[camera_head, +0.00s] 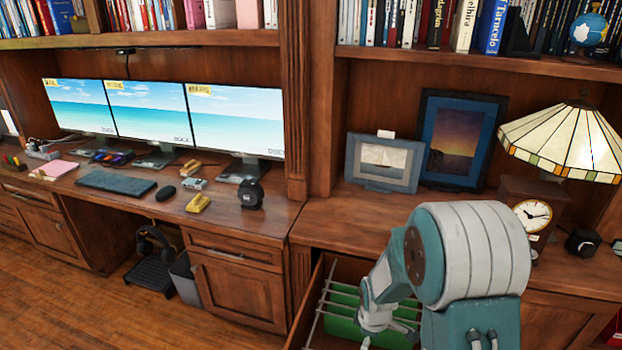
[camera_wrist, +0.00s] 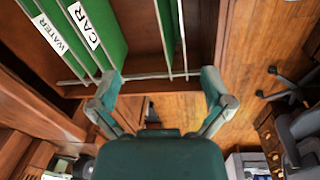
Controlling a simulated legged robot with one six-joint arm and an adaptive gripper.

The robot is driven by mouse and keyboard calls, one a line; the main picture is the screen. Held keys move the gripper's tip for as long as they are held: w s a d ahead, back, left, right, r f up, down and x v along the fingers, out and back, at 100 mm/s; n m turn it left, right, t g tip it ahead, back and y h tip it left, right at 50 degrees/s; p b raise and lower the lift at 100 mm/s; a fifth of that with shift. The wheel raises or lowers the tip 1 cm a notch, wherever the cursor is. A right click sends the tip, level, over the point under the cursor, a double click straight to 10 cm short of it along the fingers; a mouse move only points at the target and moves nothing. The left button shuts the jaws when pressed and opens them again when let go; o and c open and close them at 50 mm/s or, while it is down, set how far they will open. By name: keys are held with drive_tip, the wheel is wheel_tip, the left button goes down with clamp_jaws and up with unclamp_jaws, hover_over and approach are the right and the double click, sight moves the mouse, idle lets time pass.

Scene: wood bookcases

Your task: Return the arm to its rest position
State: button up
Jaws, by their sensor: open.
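My gripper (camera_wrist: 161,80) is open in the wrist view, its two fingers spread wide with nothing between them. In the head view my arm bends down over an open drawer (camera_head: 318,275) at the lower middle, and the fingertips there are hard to make out. Green hanging folders (camera_head: 343,324) hang on metal rails in the drawer. In the wrist view the folders (camera_wrist: 113,35) carry white labels reading WATER and CAR. The left finger appears close to the rails; I cannot tell whether it touches.
A desk on the left holds three monitors (camera_head: 237,120), a keyboard (camera_head: 116,182) and small items. The right counter holds picture frames (camera_head: 460,142), a clock (camera_head: 533,214) and a lamp (camera_head: 563,138). Bookshelves run above. An office chair (camera_wrist: 298,125) shows in the wrist view, with open floor (camera_wrist: 240,60) beside it.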

drive_tip(key=s+r+m+t, duration=0.1)
drive_tip(key=s+r+m, duration=0.2)
drive_tip(key=r, duration=0.7)
drive_tip(key=s+r+m+t, duration=0.1)
drive_tip(key=s+r+m, duration=0.25)
drive_tip(key=r, duration=0.65)
drive_tip(key=s+r+m+t, duration=0.1)
drive_tip(key=s+r+m, duration=0.2)
drive_tip(key=s, duration=0.4)
drive_tip(key=s+r+m+t, duration=0.1)
drive_tip(key=s+r+m, duration=0.2)
drive_tip(key=s+r, duration=0.3)
drive_tip(key=shift+s+r, duration=0.25)
drive_tip(key=shift+s, duration=0.25)
